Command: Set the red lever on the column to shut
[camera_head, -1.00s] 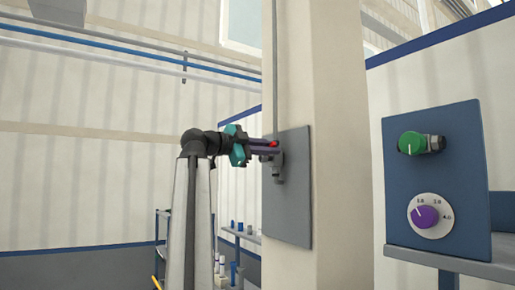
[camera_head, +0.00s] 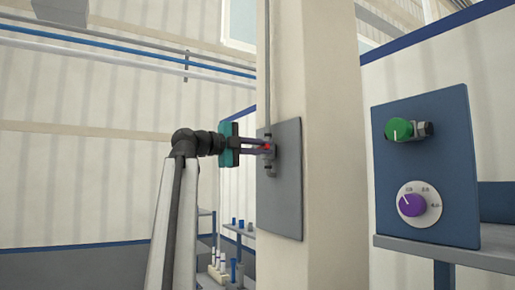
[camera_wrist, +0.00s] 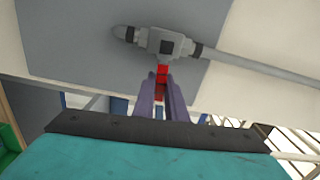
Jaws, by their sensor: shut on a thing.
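The red lever (camera_wrist: 162,72) sits on a grey valve (camera_wrist: 160,46) fixed to a grey plate (camera_head: 285,190) on the beige column (camera_head: 320,150). In the head view only a small red part of the lever (camera_head: 267,147) shows at my fingertips. My gripper (camera_head: 266,148) reaches in from the left, level with the valve. In the wrist view my gripper (camera_wrist: 160,92) has its two dark fingers on either side of the lever, shut on it. The fingers hide part of the lever.
A thin grey pipe (camera_head: 267,60) runs up the column from the valve. To the right, a blue panel (camera_head: 450,190) carries a green knob (camera_head: 400,130) and a purple dial (camera_head: 411,204). Shelves with small blue and white pieces (camera_head: 222,262) stand behind my arm.

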